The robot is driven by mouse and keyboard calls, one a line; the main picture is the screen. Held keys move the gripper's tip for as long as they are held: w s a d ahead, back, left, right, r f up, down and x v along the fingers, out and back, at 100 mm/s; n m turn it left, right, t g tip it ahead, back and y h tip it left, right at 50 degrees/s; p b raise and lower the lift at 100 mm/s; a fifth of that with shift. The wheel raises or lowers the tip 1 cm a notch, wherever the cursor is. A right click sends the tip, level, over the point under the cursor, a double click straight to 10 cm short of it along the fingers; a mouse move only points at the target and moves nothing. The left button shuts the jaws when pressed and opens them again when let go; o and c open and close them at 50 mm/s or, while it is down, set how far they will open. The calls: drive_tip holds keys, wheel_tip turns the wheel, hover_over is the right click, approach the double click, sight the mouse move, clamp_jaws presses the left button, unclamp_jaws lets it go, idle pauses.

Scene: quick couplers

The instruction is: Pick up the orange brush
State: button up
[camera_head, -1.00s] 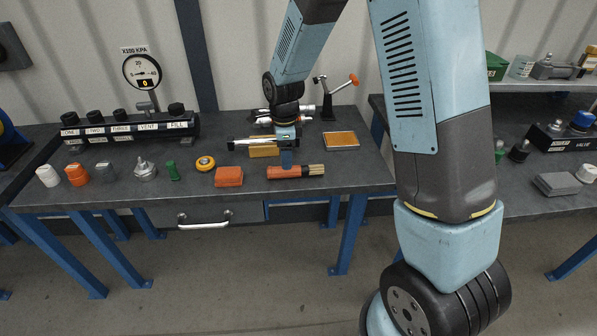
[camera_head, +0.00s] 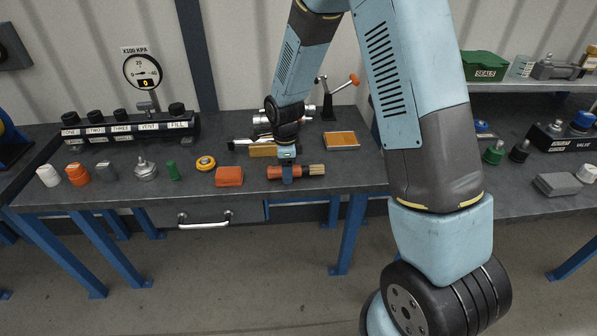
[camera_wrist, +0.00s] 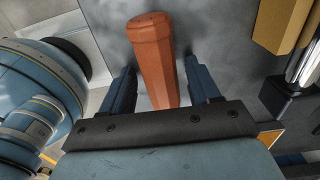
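The orange brush (camera_head: 304,170) lies near the front edge of the bench in the head view, handle to the left and tan bristles to the right. My gripper (camera_head: 288,178) is down at the handle, with one finger showing in front of it. In the wrist view, the orange handle of the brush (camera_wrist: 152,50) lies between the two dark blue fingers of my gripper (camera_wrist: 160,68). The fingers are apart, with a gap on each side of the handle. The bristles are not visible in the wrist view.
An orange block (camera_head: 229,177) lies left of the brush. A yellow block (camera_head: 262,150) and an orange-topped tray (camera_head: 341,140) lie behind it. Several small fittings stand farther left. A labelled manifold (camera_head: 128,130) is at the back left.

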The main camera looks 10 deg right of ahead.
drive_tip(key=c, duration=0.9)
drive_tip(key=shift+r, duration=0.15)
drive_tip(key=shift+c, duration=0.2)
drive_tip(key=shift+r, duration=0.3)
wheel_tip(320, 180, up, 3)
drive_tip(key=shift+f, duration=0.2)
drive_tip(key=s+d+r, duration=0.7)
drive_tip(key=d+r, duration=0.2)
drive_tip(key=d, duration=0.3)
drive_tip(key=shift+r, duration=0.3)
drive_tip(key=shift+s, duration=0.1)
